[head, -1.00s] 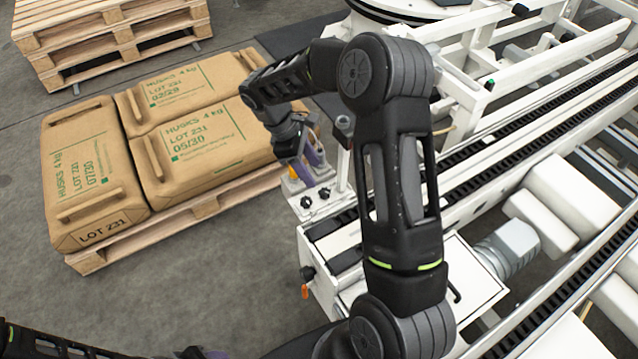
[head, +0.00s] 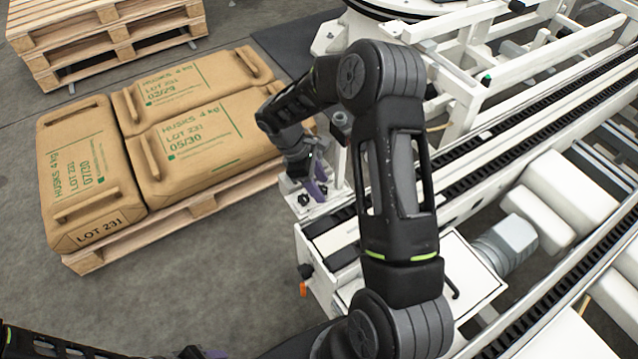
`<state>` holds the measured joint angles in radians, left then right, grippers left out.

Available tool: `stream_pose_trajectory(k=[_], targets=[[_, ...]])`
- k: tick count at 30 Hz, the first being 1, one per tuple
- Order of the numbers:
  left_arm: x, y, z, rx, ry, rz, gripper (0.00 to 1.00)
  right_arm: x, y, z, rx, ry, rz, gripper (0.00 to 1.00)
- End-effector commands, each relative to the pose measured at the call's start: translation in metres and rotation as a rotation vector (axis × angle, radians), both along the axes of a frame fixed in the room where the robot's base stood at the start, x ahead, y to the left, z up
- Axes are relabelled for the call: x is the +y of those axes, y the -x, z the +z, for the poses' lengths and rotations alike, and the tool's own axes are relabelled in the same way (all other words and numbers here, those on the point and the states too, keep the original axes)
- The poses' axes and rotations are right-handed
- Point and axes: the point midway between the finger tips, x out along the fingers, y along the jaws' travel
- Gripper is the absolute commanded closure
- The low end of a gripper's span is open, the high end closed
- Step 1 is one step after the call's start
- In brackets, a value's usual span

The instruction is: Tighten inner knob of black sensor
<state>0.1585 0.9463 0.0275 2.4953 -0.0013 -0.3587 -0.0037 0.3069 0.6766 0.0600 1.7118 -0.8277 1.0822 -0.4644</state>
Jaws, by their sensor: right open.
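My right gripper (head: 317,188), with purple fingers, points down at the small white bracket plate (head: 290,186) at the near left corner of the conveyor. It is open. One black knob (head: 303,199) shows on the bracket just left of the fingers. A second black knob beside it is mostly covered by the fingers. Whether the fingers surround or touch that knob I cannot tell. The black sensor itself cannot be made out behind the gripper and forearm.
A pallet (head: 190,222) with brown husk bags (head: 195,140) stands left of the bracket. The white conveyor frame (head: 440,215) runs up to the right. An orange-tipped switch (head: 303,288) hangs off the frame's near end. The floor in front of the pallet is clear.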

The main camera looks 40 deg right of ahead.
Motion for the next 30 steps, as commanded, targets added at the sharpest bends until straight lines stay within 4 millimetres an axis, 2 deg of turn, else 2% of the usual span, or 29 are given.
stream_pose_trajectory(k=[4,22,30], targets=[[0.0,0.0,0.0,0.0,0.0,0.0,0.5,0.0,0.0,0.0001,0.0,0.0,0.0,0.5],[0.0,0.0,0.0,0.0,0.0,0.0,0.5,-0.0001,-0.0003,0.0004,-0.001,0.001,0.0,0.99],[0.0,0.0,-0.0003,0.0,0.0,0.0,0.5,-0.0005,-0.0008,0.0002,-0.001,0.001,-0.018,1.0]])
